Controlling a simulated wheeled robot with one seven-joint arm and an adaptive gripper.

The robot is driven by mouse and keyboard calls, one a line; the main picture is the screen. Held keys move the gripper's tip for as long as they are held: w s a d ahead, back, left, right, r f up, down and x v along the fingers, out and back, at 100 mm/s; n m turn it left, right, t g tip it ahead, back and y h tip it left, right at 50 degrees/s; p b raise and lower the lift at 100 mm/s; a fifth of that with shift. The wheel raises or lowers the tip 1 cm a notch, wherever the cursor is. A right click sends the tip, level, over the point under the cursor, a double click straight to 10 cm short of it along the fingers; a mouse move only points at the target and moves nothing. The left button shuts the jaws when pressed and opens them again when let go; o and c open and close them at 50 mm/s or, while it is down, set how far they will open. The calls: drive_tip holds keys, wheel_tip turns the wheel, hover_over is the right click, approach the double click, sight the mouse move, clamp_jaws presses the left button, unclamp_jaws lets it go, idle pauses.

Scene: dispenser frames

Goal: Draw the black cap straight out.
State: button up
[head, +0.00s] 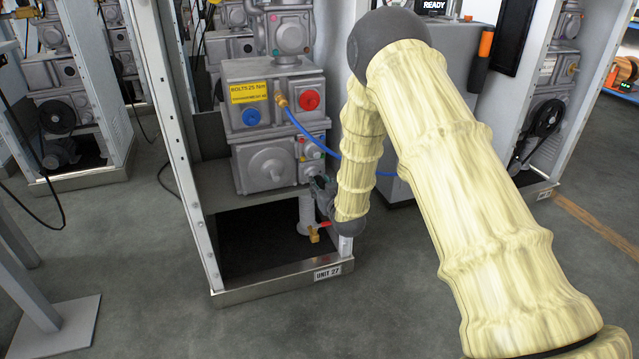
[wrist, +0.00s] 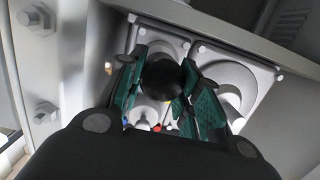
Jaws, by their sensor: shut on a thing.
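The black cap (wrist: 160,79) shows in the wrist view as a dark round shape between my gripper's green-padded fingers. My gripper (head: 320,186) is at the lower right of the grey pump unit (head: 262,165) in the head view, beside its small valve block (head: 311,160). It also shows in the wrist view (wrist: 163,88), shut on the cap with a finger on each side. The fingers and the cap hide what lies directly behind them, so I cannot tell whether the cap still sits on its port. The cap is not clearly visible in the head view.
A white cabinet frame (head: 172,130) stands left of the unit. A blue hose (head: 318,146) runs from a brass fitting and passes behind my arm. A red-handled brass valve (head: 315,233) is below my gripper. Open floor lies in front.

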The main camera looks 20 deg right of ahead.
drive_tip(key=shift+s+d+p, duration=0.1)
drive_tip(key=shift+s+p, duration=0.7)
drive_tip(key=shift+s, duration=1.55)
drive_tip(key=shift+s, duration=0.1)
